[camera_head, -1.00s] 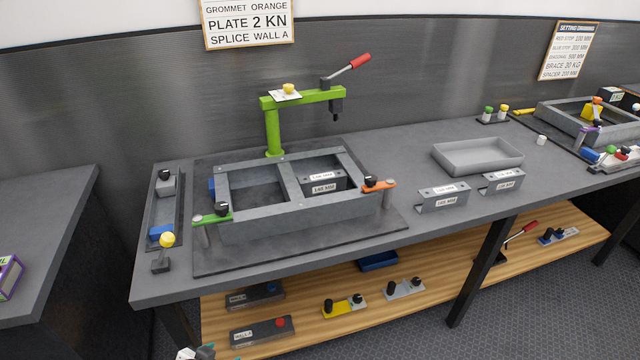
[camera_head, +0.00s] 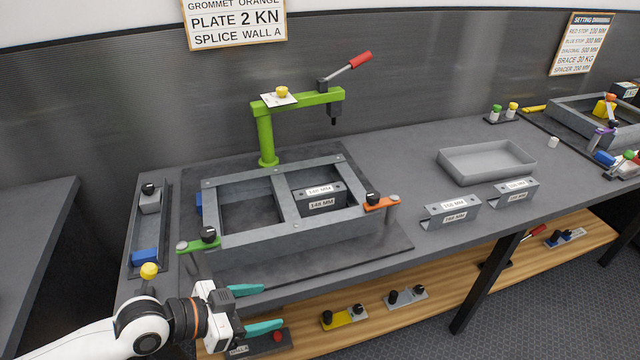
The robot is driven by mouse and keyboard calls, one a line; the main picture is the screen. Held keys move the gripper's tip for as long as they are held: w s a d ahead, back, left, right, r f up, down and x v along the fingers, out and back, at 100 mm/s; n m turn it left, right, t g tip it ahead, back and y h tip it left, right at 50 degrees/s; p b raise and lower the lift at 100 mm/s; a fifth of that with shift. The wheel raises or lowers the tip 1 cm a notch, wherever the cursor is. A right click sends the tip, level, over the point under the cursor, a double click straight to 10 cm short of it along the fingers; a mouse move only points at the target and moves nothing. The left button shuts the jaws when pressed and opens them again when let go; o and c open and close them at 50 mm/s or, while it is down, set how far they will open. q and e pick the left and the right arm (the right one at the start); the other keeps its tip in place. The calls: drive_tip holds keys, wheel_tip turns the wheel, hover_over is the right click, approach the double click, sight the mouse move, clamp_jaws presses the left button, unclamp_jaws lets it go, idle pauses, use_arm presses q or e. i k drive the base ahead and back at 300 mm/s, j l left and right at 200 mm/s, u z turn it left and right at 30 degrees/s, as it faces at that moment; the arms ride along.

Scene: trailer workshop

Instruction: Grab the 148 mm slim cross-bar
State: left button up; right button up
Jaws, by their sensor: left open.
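A small grey cross-bar (camera_head: 322,202) with white labels that read 148 MM lies inside the right bay of the grey metal frame (camera_head: 290,231). Two similar grey labelled bars stand on the bench to the right, a nearer bar (camera_head: 451,213) and a farther bar (camera_head: 515,194); their label figures are too small to read surely. My left gripper (camera_head: 273,307) is open and empty, with teal fingers pointing right. In the picture it is below the frame, by the bench's front edge, apart from all the bars. My right gripper is not in view.
A green clamp (camera_head: 265,135) with a red-handled lever stands behind the frame. Green (camera_head: 199,245) and orange (camera_head: 381,203) stops sit at its front corners. An empty grey tray (camera_head: 487,163) is behind the loose bars. A wooden shelf (camera_head: 385,275) runs below the bench.

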sight(317, 199)
drive_tip(key=i, duration=1.1)
